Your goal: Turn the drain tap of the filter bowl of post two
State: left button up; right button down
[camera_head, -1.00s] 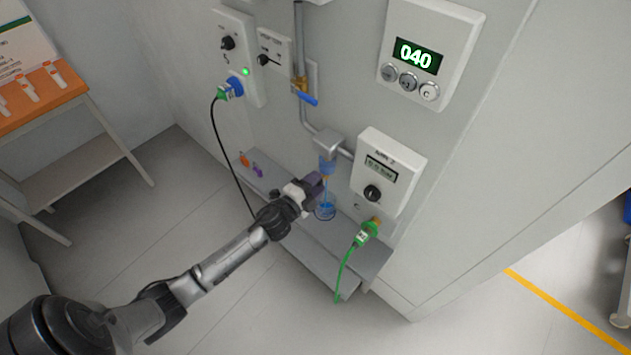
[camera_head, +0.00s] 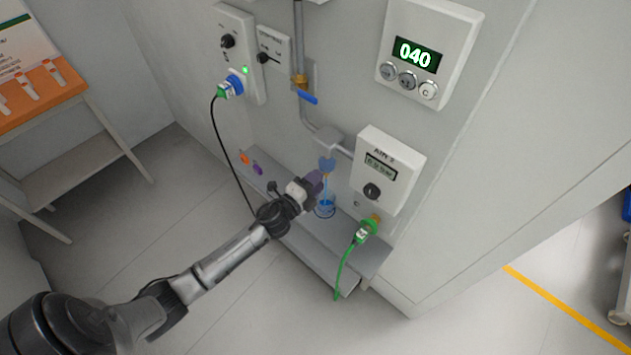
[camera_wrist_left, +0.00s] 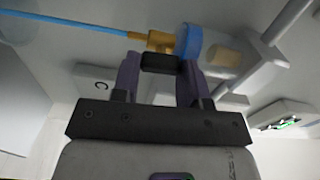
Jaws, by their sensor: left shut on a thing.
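The filter bowl (camera_head: 327,164) is small, clear and blue, and hangs under a grey pipe fitting left of the gauge box. It also shows in the wrist view (camera_wrist_left: 226,53), with the brass drain tap (camera_wrist_left: 160,40) at its end. My left gripper (camera_head: 319,180) is at the tap from the left. In the wrist view its fingers (camera_wrist_left: 160,72) are shut on the tap's dark handle (camera_wrist_left: 160,61). A thin blue line, tube or liquid, runs from the tap to a clear cup (camera_head: 325,209) on the ledge below. My right gripper is not in view.
The gauge box (camera_head: 388,169) with a dark knob is close right of the bowl. A green hose plug (camera_head: 367,230) sits below it. A blue-handled valve (camera_head: 306,97) is above. A black cable (camera_head: 220,140) hangs left. Orange and purple tags (camera_head: 251,164) lie by the ledge (camera_head: 300,233).

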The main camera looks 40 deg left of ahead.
pick_arm(q)
jog(key=o, duration=0.9)
jog(key=shift+s, duration=0.1)
jog(key=s+p, duration=0.1)
jog(key=s, duration=1.2)
jog(key=shift+s, duration=0.35)
